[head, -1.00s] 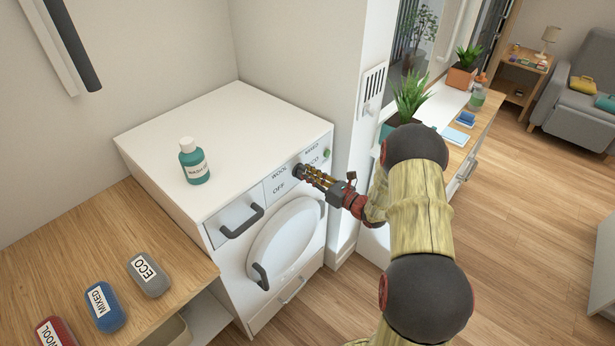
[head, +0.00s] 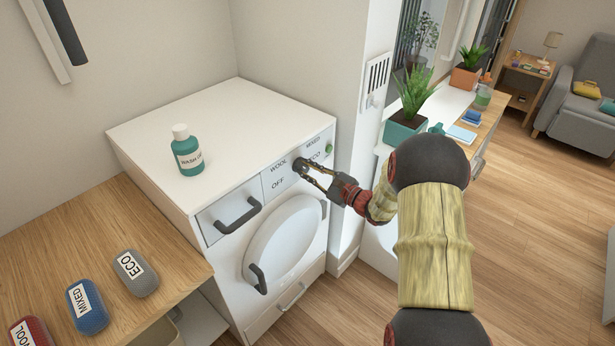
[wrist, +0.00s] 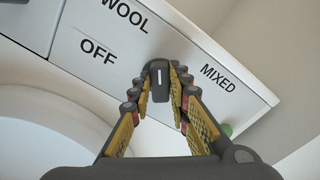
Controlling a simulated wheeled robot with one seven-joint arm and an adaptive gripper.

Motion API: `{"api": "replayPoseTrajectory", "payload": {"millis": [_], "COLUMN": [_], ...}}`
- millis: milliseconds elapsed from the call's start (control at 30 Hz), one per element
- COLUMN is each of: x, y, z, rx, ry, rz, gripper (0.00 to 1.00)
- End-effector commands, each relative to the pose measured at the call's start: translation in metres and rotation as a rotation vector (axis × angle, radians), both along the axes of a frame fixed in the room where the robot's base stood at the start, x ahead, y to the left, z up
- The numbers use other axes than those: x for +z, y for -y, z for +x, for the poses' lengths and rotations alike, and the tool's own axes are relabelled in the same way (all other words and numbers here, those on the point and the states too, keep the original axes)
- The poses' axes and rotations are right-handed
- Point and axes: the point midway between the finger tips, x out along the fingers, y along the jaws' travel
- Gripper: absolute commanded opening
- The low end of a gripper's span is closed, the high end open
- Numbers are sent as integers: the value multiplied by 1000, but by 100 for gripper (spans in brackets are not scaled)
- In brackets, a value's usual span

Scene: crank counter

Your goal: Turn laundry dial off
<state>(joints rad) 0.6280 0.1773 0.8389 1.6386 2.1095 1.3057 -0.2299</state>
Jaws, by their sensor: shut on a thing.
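The dial (wrist: 158,77) is a small dark knob with a white mark on the front panel of the white washing machine (head: 245,100). In the wrist view the mark runs nearly upright; I cannot tell which label it points to. The labels WOOL (wrist: 124,14), OFF (wrist: 98,51) and MIXED (wrist: 218,79) show around it. My gripper (wrist: 158,85), also in the head view (head: 302,168), is shut on the dial, one finger on each side.
A green bottle (head: 187,152) stands on the machine's top. A drawer handle (head: 240,216) and the round door (head: 284,240) lie left of and below the dial. A green button (head: 329,148) sits right of it. A wall corner with a vent (head: 377,76) stands close to the right.

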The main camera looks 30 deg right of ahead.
Motion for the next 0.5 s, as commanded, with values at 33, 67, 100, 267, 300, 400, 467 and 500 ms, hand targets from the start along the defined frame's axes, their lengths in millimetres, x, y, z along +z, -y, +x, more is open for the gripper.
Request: {"api": "replayPoseTrajectory", "payload": {"millis": [33, 67, 100, 267, 300, 400, 467, 500], "x": [-5, -5, -5, -6, -6, -7, -6, -6], "y": [0, -1, -1, -1, -1, -2, -2, -2], "z": [0, 0, 0, -1, -1, -1, -1, -1], "rx": [0, 1, 1, 0, 0, -1, 0, 0], "ry": [16, 25, 39, 90, 103, 131, 146, 156], "rz": [-41, -67, -104, -245, -279, -359, -403, -431], "gripper": [0, 0, 0, 0, 0, 0, 0, 0]}}
